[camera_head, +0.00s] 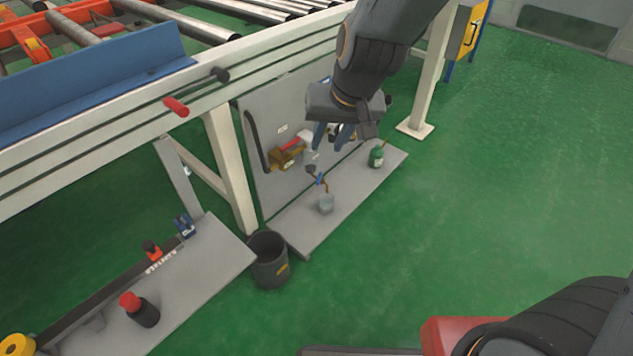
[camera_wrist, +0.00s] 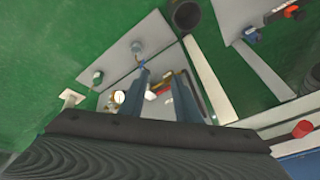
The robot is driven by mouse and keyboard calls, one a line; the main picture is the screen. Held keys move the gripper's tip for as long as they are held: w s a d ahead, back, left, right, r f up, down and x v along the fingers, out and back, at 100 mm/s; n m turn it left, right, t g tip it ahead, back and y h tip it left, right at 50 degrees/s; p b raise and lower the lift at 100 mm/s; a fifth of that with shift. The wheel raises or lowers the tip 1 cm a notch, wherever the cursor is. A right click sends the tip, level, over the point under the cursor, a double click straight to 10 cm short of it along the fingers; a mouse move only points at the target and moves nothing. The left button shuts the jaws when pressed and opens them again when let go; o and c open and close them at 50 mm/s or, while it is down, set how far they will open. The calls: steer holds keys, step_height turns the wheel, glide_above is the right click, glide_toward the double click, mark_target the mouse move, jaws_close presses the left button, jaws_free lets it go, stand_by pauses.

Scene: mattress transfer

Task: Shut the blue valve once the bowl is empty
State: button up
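A small blue valve handle (camera_head: 320,180) sits on a thin brass pipe at the board's lower part. A small pale grey bowl (camera_head: 326,203) stands on the grey floor plate just below it; its contents are too small to tell. The bowl also shows in the wrist view (camera_wrist: 137,47). My gripper (camera_head: 332,143) is in front of the upright board, above the blue handle and apart from the bowl. In the wrist view its two blue-grey fingers (camera_wrist: 162,80) are spread with a gap, and nothing is held between them. The left finger partly covers the blue handle's area there.
A brass fitting with a red handle (camera_head: 290,147) is on the board, left of my gripper. A green bottle (camera_head: 376,156) stands right on the floor plate (camera_head: 297,234). A black bucket (camera_head: 268,262) stands left. The white conveyor frame (camera_head: 228,160) is behind. Green floor at right is clear.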

steer(key=w+a+f+m+t+b, duration=0.1)
steer(key=w+a+f+t+b, duration=0.3)
steer(key=w+f, duration=0.7)
steer(key=m+t+h+b, duration=0.2)
steer(key=t+h+b, duration=0.2)
steer(key=t+b, duration=0.25)
glide_above(317, 184)
steer(key=s+a, duration=0.3)
steer(key=s, duration=0.1)
step_height(317, 184, down, 22)
steer(key=s+d+f+t+h+b, duration=0.1)
steer(key=s+d+f+t+b, duration=0.2)
steer(key=f, duration=0.4)
steer(key=w+b, duration=0.3)
steer(key=w, duration=0.3)
steer(key=shift+w, duration=0.4)
jaws_close()
